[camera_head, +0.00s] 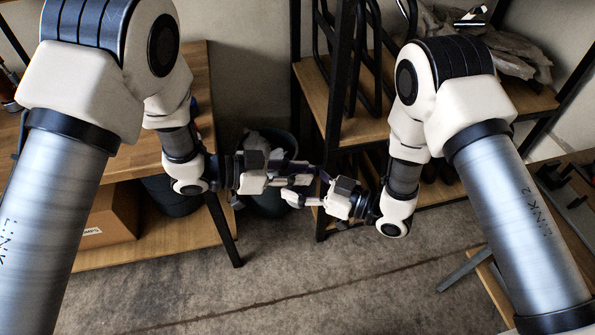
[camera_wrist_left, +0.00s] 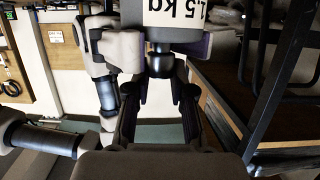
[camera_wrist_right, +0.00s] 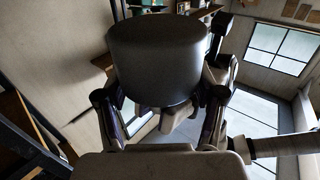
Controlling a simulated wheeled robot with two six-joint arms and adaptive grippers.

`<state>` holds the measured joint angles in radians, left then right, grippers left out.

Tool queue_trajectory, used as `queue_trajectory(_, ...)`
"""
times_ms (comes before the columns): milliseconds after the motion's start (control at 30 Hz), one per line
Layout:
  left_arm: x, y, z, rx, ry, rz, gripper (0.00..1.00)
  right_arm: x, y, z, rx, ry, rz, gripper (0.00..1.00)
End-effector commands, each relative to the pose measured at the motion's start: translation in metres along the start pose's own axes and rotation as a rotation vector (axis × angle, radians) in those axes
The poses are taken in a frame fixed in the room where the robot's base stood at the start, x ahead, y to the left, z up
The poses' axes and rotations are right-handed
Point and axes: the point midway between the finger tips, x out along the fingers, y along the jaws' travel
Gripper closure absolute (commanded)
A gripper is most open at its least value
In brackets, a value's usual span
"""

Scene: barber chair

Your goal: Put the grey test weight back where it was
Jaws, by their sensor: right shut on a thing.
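The grey test weight (camera_wrist_right: 160,60) is a dark grey cylinder, large between the fingers of my right gripper in the right wrist view. In the left wrist view its pale label (camera_wrist_left: 174,12), partly cut off, reads "1.5 kg" or similar, with a narrow black neck and knob (camera_wrist_left: 160,62) below it. My right gripper (camera_head: 300,196) is shut on the weight. My left gripper (camera_head: 298,176) is close beside it, its fingers apart near the knob; contact is not clear. In the head view the grippers meet mid-air and I cannot clearly make out the weight.
A wooden workbench (camera_head: 172,228) with a cardboard box (camera_head: 108,215) on its lower shelf stands on the left. A dark bin (camera_head: 268,205) is behind the grippers. A black-framed rack with wooden shelves (camera_head: 358,128) stands at the back right. The concrete floor (camera_head: 290,285) in front is clear.

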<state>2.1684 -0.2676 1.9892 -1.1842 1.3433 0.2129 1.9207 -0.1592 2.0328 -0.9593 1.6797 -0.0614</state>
Motion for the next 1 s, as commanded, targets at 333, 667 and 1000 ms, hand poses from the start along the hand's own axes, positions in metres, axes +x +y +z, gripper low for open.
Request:
queue_trajectory(333,0.0,0.001,-0.002,0.002,0.005,0.005,1.0,0.001,0.002,-0.001,-0.003,0.001,0.003,0.02)
queue_trajectory(667,-0.001,0.001,-0.002,0.002,0.005,0.004,1.0,-0.021,0.003,-0.001,0.001,0.0,0.007,0.02)
queue_trajectory(1000,-0.001,0.001,-0.002,0.002,0.005,0.004,1.0,-0.092,0.004,-0.001,0.002,0.002,0.01,0.02)
